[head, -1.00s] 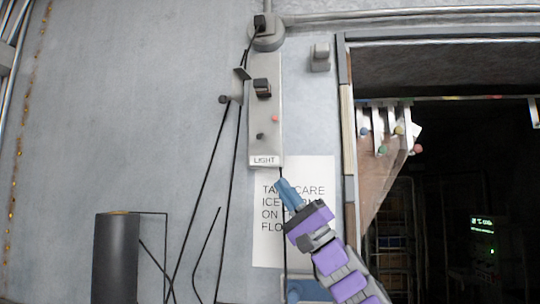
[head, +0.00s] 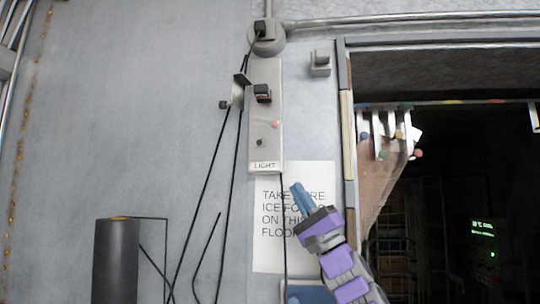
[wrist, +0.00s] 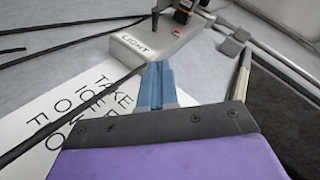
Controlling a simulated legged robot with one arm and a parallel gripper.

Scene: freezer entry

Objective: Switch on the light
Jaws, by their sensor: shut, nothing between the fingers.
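The light switch box (head: 265,148) is a narrow grey panel on the wall, labelled LIGHT at its lower end. It carries a dark rocker switch (head: 262,93) near the top, a small red knob (head: 276,125) and a small black knob (head: 260,142). My gripper (head: 297,188) has blue fingers, shut and empty, below and to the right of the label, in front of the paper sign. In the wrist view the blue fingers (wrist: 156,75) point at the labelled end of the box (wrist: 150,45). The rocker is partly cut off at the top there.
A paper sign (head: 268,255) about ice on the floor hangs below the box. Black cables (head: 212,170) run down on the left, near a dark cylinder (head: 116,260). A dark doorway (head: 450,200) with strip curtain pieces (head: 385,135) opens on the right. A small grey block (head: 320,62) is on the wall.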

